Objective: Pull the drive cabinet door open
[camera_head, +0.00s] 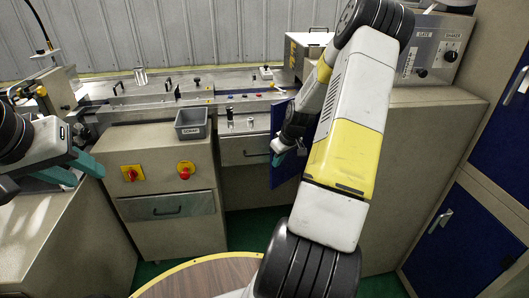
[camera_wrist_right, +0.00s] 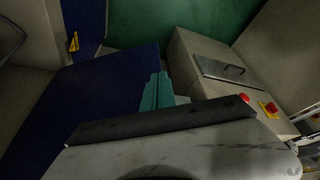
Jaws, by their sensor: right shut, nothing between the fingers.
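The blue drive cabinet door (camera_head: 288,172) stands below the bench in the head view, partly hidden behind my right arm. It looks swung out from the cabinet front. In the right wrist view a large blue panel (camera_wrist_right: 85,115), apparently this door, fills the left and middle. My right gripper (camera_head: 280,156) is shut and empty, beside the door's face. Its teal fingertips (camera_wrist_right: 157,90) overlap the panel's right edge in the wrist view; I cannot tell whether they touch. The door's handle is not visible. My left gripper (camera_head: 75,168) is open and empty at the far left.
A cabinet with a red knob (camera_head: 185,171), a yellow-plated switch (camera_head: 132,174) and a drawer (camera_head: 165,206) stands left of the door. A grey bin (camera_head: 191,123) sits on it. A round wooden table (camera_head: 205,278) is in front. Blue doors (camera_head: 450,235) stand at right.

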